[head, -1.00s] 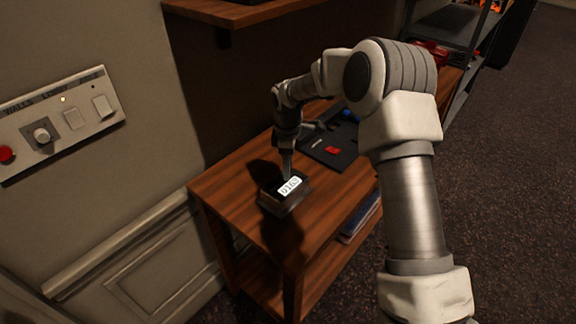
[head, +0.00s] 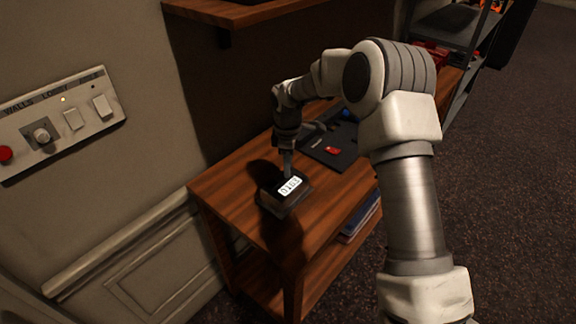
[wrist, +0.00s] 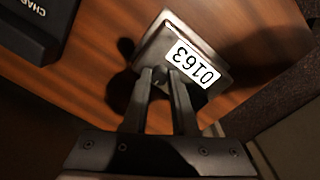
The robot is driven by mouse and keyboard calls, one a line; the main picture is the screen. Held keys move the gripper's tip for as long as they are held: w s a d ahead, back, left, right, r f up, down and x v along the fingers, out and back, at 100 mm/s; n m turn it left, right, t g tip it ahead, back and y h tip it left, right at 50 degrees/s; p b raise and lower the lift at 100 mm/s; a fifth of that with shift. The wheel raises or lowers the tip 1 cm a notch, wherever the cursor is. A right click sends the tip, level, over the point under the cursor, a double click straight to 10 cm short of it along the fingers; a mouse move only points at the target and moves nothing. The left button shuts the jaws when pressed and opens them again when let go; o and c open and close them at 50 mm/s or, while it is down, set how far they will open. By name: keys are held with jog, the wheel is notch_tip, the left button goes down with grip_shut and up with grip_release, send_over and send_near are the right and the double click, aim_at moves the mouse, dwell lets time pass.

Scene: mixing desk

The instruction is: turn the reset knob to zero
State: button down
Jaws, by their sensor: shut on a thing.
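A small dark counter box (head: 297,202) with a white number display (head: 290,186) sits on the wooden table. In the wrist view the counter (wrist: 218,68) shows at a slant, and its display (wrist: 193,64) appears to read 0163, upside down. My gripper (head: 288,174) reaches down to the counter's side. In the wrist view my gripper (wrist: 166,74) has its two fingers close together at the counter's edge, shut on the small reset knob. The knob is mostly hidden by the fingertips, so its angle cannot be told.
The wooden tabletop (head: 226,187) is bare around the counter. A black tray (head: 343,158) with a red item lies behind it, and a dark labelled object (wrist: 25,35) shows in the wrist view. A wall switch panel (head: 80,130) is at the left.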

jog(key=m+b, duration=0.1)
jog(key=m, duration=0.4)
jog(key=shift+m, duration=0.3)
jog(key=m, duration=0.5)
jog(key=shift+m, duration=0.3)
jog(key=m, duration=0.5)
jog(key=shift+h, duration=0.3)
jog(key=m, duration=0.6)
jog(key=shift+g, duration=0.3)
